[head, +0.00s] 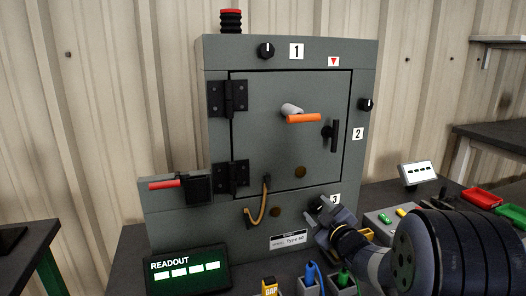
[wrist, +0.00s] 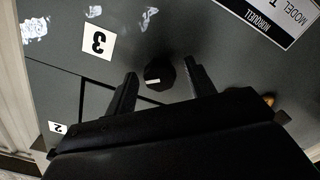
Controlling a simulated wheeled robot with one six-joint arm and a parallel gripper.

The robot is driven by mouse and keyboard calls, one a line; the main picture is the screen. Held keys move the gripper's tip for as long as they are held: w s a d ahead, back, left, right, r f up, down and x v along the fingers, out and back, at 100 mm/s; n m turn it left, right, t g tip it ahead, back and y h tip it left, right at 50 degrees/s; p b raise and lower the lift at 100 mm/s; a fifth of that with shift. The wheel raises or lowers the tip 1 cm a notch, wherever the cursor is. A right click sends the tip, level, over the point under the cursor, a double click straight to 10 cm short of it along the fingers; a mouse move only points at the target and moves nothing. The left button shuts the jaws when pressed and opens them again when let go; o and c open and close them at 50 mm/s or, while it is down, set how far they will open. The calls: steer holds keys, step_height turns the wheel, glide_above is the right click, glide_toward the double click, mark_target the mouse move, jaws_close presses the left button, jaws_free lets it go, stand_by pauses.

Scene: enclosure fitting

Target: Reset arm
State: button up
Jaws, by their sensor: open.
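My gripper (head: 322,212) is in front of the lower right of the grey enclosure (head: 215,145) in the head view. In the wrist view my gripper (wrist: 160,85) is open, its two black fingers on either side of a black knob (wrist: 159,73) beside the label 3 (wrist: 98,42). I cannot tell whether the fingers touch the knob. The enclosure door (head: 265,125) looks shut, with an orange-tipped handle (head: 303,118) and a black latch handle (head: 335,135). Knobs sit by label 1 (head: 296,51) and label 2 (head: 358,134).
A green readout box (head: 188,270) stands at the front left, near a red-handled lever (head: 165,184). Plugs with coloured tops (head: 313,275) stand at the front. A small display (head: 418,172) and red and green bins (head: 482,198) lie to the right.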

steer(key=shift+s+d+n, duration=0.1)
steer(key=shift+s+n, duration=0.1)
steer(key=shift+n, duration=0.3)
steer(key=p+v, duration=0.1)
steer(key=v, duration=0.9)
steer(key=shift+p, duration=0.35)
steer(key=shift+s+r, duration=0.1)
steer(key=shift+r, duration=0.05)
